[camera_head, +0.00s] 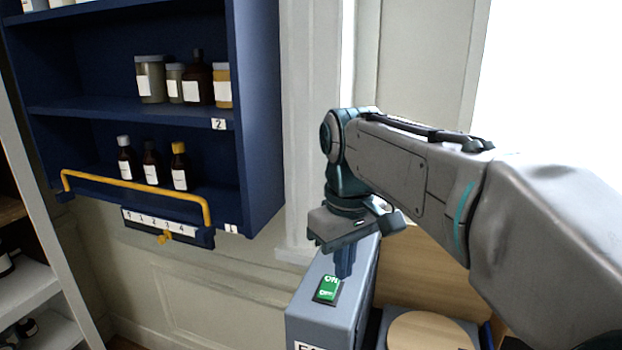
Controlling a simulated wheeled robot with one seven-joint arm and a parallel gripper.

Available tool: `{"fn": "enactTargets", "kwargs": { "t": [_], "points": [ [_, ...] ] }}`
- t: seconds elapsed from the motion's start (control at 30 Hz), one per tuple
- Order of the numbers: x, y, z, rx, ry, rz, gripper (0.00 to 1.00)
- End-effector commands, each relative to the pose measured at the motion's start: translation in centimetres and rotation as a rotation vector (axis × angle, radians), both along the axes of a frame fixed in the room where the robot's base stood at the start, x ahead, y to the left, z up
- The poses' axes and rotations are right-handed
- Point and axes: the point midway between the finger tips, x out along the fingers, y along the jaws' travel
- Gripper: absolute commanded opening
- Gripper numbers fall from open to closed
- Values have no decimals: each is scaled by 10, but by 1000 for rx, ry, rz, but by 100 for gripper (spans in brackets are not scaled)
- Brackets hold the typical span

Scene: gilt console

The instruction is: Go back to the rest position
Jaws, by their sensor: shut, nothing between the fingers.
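My gripper (344,264) points down, with its fingers together and nothing between them. It is just above and behind a green switch (328,289) marked ON and OFF, set in the top of a grey-blue box (305,300). I cannot tell whether the fingertips touch the box top. My arm reaches in from the right and bends down at the wrist.
A blue wall shelf (258,120) at the left holds several bottles and jars. A yellow rail (135,188) runs along its front. A round wooden disc (428,332) lies right of the box. A grey shelf unit (40,290) stands far left.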

Motion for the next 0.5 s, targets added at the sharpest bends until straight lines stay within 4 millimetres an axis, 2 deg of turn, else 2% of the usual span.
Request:
{"fn": "enactTargets", "kwargs": {
  "t": [0.03, 0.2, 0.4, 0.5],
  "points": [
    [-11, -13, -11, 4, -20, -55, 0],
    [-45, -49, -52, 29, -100, -247, 0],
    [-85, -79, -102, 65, -183, -444, 0],
    [-99, -88, -120, 79, -210, -508, 0]
  ]
}}
